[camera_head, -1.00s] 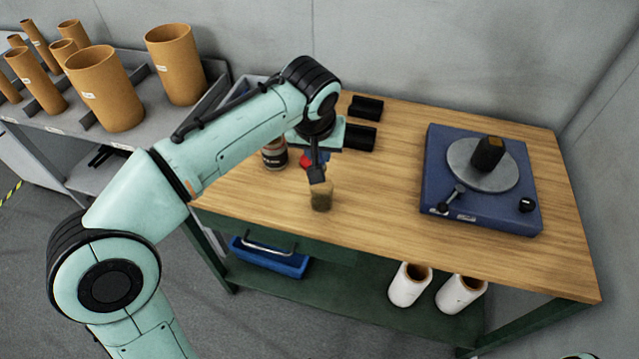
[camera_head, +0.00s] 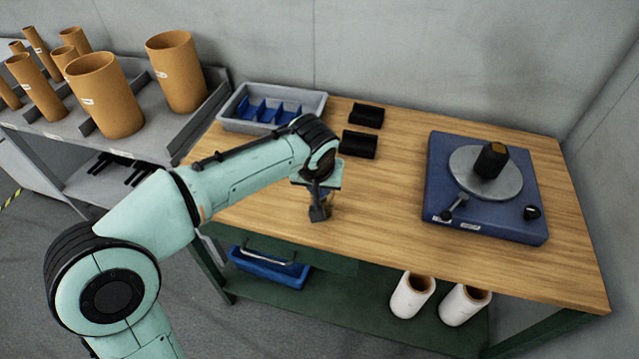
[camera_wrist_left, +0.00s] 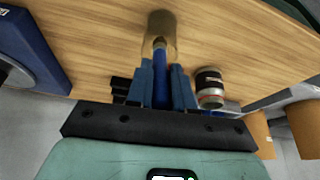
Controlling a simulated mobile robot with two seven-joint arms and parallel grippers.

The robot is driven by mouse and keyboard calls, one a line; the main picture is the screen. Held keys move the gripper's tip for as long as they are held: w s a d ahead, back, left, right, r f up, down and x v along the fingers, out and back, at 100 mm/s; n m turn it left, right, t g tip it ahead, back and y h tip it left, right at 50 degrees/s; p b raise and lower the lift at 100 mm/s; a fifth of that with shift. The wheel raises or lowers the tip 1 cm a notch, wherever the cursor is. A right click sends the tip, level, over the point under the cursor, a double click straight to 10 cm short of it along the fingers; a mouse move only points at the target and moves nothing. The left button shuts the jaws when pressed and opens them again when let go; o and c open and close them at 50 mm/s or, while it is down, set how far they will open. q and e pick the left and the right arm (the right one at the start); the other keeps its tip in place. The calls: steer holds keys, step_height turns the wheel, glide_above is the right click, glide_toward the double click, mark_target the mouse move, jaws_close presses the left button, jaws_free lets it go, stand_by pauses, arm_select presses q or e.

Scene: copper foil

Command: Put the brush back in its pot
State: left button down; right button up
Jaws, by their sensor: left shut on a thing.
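My left gripper (camera_head: 319,212) is low over the front left part of the workbench. In the left wrist view its fingers (camera_wrist_left: 161,68) are shut on the brush (camera_wrist_left: 161,80), which has a blue handle. The brush's far end points at the olive-brown, see-through pot (camera_wrist_left: 162,22) and overlaps its near end in the picture. I cannot tell whether the tip is inside. In the head view the pot (camera_head: 329,201) is mostly hidden behind my gripper. The brush is hidden there. My right gripper is not in view.
A labelled can (camera_wrist_left: 209,85) stands beside my left gripper, hidden by my arm in the head view. A grey tray with blue dividers (camera_head: 270,108) and two black blocks (camera_head: 366,115) are behind. A blue turntable unit (camera_head: 485,190) is right. The bench's front middle is clear.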

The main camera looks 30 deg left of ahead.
arm_select(q)
steer(key=shift+f+b, duration=0.35)
steer(key=shift+f, duration=0.25)
steer(key=c, duration=1)
jaws_free()
steer(key=shift+r, duration=0.2)
steer(key=shift+r+p, duration=0.3)
steer(key=shift+p, duration=0.1)
steer(key=p+v, duration=0.2)
steer(key=v, duration=1)
steer(key=shift+r, duration=0.2)
